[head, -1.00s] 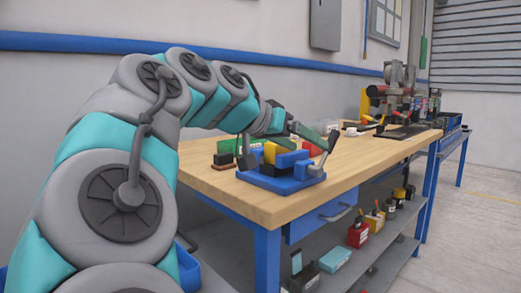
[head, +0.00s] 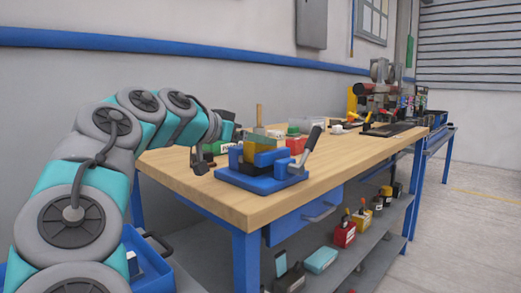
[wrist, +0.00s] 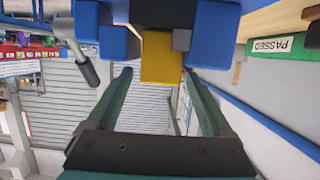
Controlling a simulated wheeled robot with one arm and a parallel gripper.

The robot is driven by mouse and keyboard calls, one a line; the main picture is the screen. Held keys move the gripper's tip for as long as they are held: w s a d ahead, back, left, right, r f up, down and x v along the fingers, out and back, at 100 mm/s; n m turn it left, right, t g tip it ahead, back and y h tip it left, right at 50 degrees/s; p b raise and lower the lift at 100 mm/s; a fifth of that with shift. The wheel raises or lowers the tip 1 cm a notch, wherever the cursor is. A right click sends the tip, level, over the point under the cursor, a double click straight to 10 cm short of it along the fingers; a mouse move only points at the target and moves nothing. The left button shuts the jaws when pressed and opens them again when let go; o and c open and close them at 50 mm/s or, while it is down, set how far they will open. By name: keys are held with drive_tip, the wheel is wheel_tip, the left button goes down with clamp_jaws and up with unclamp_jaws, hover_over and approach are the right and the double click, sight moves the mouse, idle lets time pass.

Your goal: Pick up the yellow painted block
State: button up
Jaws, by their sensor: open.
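The yellow painted block (head: 258,149) sits in the blue vise (head: 262,182) on the workbench, between its jaws. In the wrist view the yellow block (wrist: 162,62) is at the top middle, with the blue vise jaws (wrist: 214,35) to either side. My gripper (wrist: 157,76) is open, its two green fingers spread left and right of the yellow block, with nothing held. I cannot tell the exact gap in depth between fingertips and block. In the head view my fingers are hard to make out near the vise.
A green PASSED sign (wrist: 272,45) shows at right in the wrist view. A clear bin (head: 307,126) and tools stand farther back. The wooden bench top (head: 345,160) is bare right of the vise.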

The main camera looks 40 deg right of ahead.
drive_tip(key=shift+x, duration=1.15)
drive_tip(key=shift+c, duration=0.3)
clamp_jaws()
